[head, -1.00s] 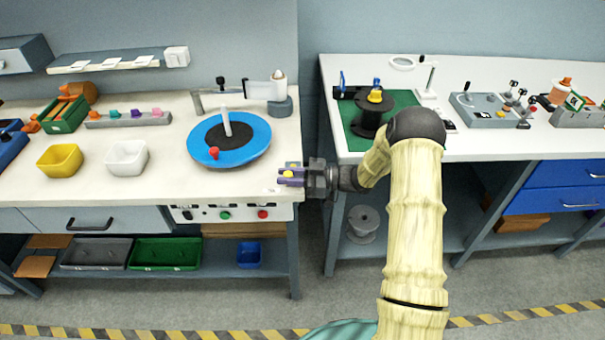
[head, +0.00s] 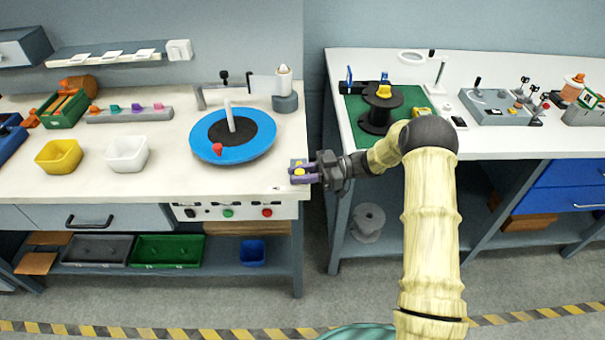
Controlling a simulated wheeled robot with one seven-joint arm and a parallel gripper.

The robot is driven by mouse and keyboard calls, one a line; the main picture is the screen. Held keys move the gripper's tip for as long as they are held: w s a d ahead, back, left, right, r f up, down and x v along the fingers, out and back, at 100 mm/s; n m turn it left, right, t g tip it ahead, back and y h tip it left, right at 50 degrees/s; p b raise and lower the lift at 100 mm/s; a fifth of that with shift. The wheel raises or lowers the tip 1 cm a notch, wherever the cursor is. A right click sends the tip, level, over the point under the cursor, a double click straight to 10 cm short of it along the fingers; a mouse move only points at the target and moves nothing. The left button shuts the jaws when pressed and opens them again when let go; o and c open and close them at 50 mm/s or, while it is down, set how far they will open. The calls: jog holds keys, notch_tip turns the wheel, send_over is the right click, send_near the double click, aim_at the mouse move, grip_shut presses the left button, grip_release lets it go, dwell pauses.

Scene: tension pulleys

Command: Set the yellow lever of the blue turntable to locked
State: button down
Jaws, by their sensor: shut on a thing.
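The blue turntable (head: 243,152) with a dark centre and a white upright post (head: 230,117) lies on the left workbench. A red knob (head: 217,148) sits near its front rim. My gripper (head: 300,171) is at the bench's right edge, right of and in front of the turntable. The lever's exact angle cannot be told.
A grey stand (head: 285,102) is behind the turntable. White (head: 127,153) and yellow (head: 59,156) bins stand to the left. A gap separates this bench from the right one, which bears a black spool (head: 380,112) on a green mat (head: 352,106). Bare benchtop lies in front of the turntable.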

jog(key=c, duration=1.3)
grip_release()
jog(key=shift+o, duration=0.2)
jog(key=shift+d, duration=0.1)
jog(key=b+v, duration=0.1)
jog(key=v, duration=0.6)
jog(key=shift+d, duration=0.2)
jog(key=shift+w, duration=0.1)
